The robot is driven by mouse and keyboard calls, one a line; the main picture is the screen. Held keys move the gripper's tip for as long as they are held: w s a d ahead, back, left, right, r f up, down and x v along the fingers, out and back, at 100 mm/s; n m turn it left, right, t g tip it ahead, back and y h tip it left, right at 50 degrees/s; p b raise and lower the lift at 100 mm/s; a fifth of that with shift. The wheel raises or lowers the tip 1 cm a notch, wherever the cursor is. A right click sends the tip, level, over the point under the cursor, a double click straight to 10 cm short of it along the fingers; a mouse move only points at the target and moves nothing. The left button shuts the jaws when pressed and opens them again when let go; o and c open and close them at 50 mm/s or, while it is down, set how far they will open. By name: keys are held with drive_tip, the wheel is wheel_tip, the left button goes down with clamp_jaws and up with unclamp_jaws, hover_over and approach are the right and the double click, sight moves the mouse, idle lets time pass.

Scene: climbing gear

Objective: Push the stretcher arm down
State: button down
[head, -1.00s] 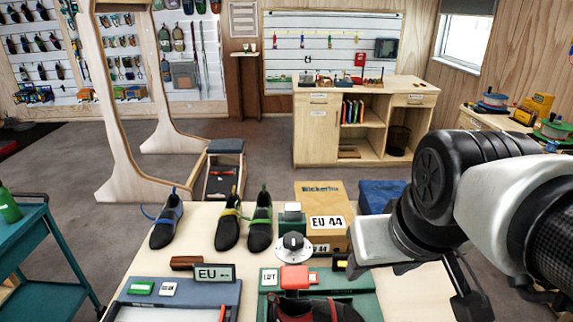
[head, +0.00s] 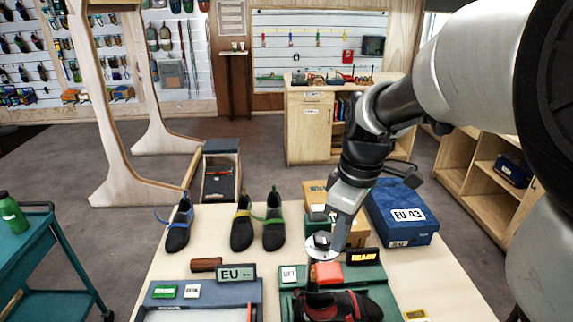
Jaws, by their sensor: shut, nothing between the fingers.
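The shoe stretcher is a green bench unit (head: 290,302) at the front of the table in the head view. A red and black climbing shoe (head: 345,306) sits on it. A red-orange block (head: 327,273), which looks like the grip of the stretcher arm, stands just above and behind the shoe. My gripper (head: 337,250) points down, shut and empty, beside a white round disc (head: 318,254) and just behind the red block in the picture. I cannot tell whether the fingertips touch either. The fingers and wrist hide part of the boxes behind.
A lit READY display (head: 363,257) stands right of the red block. A blue EU 43 box (head: 402,213) and a brown box (head: 359,232) stand behind. Several shoes (head: 241,228) stand left, behind an EU display (head: 236,273). The table's right front is mostly clear.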

drive_tip(key=shift+f, duration=0.1)
drive_tip(key=shift+w+a+f+b, duration=0.1)
drive_tip(key=shift+a+f+b, duration=0.05)
drive_tip(key=shift+f+b, duration=1.3)
drive_tip(key=shift+w+a+f+b, duration=0.1)
drive_tip(key=shift+f+b, duration=0.8)
drive_tip(key=shift+f, duration=1.05)
drive_tip(key=shift+f, duration=0.1)
wheel_tip(320, 180, down, 14)
drive_tip(key=s+d+b, duration=0.2)
drive_tip(key=b, duration=0.8)
drive_tip(key=shift+d+r, duration=0.2)
drive_tip(key=shift+r, duration=0.05)
drive_tip(key=shift+w, duration=0.1)
drive_tip(key=p, duration=0.3)
approach(331, 272)
drive_tip(key=s+d+f, duration=0.2)
drive_tip(key=d, duration=0.1)
drive_tip(key=shift+s+d+f, duration=0.1)
drive_tip(key=shift+s+f, duration=0.05)
